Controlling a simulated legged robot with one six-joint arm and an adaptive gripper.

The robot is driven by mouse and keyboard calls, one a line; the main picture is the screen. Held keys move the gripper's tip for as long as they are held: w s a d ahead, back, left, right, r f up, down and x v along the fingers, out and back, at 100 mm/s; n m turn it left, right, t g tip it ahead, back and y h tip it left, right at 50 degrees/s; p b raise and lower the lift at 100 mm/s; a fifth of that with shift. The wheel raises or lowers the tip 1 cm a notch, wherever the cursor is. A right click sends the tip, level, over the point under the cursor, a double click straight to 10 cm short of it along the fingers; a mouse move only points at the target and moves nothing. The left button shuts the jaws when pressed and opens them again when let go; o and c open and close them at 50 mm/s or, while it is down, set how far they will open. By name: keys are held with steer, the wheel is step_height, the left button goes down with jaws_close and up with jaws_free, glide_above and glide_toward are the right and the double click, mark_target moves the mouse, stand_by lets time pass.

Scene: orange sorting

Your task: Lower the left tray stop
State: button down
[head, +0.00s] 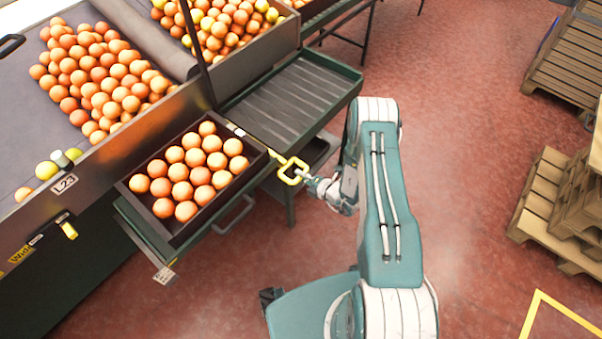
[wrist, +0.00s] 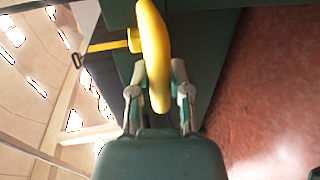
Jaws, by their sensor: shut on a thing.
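A yellow loop handle (head: 291,171) of a tray stop stands out at the right corner of the dark tray (head: 263,160), which is filled with oranges (head: 186,171). My gripper (head: 315,184) is at the loop's right side, shut on it. In the wrist view the yellow loop (wrist: 153,45) runs between the fingers of my gripper (wrist: 160,82). A yellow bar (wrist: 107,46) reaches left from the loop there. The inner faces of the fingers are partly hidden behind the loop.
The tray sits on a green stand (head: 150,243) with a grey pull handle (head: 235,214). An empty ribbed green tray (head: 290,95) stands behind it. A sorting bin holds many oranges (head: 100,75). Wooden pallets (head: 560,205) stand at right. Red floor (head: 470,110) between is clear.

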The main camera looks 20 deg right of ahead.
steer(key=shift+s+f, duration=0.15)
steer(key=shift+f, duration=0.2)
steer(key=c, duration=0.8)
jaws_free()
steer(key=shift+o, duration=1.2)
steer(key=shift+f, duration=0.1)
steer(key=shift+d, duration=0.1)
steer(key=v, duration=1.1)
steer(key=shift+s+d, duration=0.2)
steer(key=shift+d, duration=0.05)
steer(key=shift+r, duration=0.25)
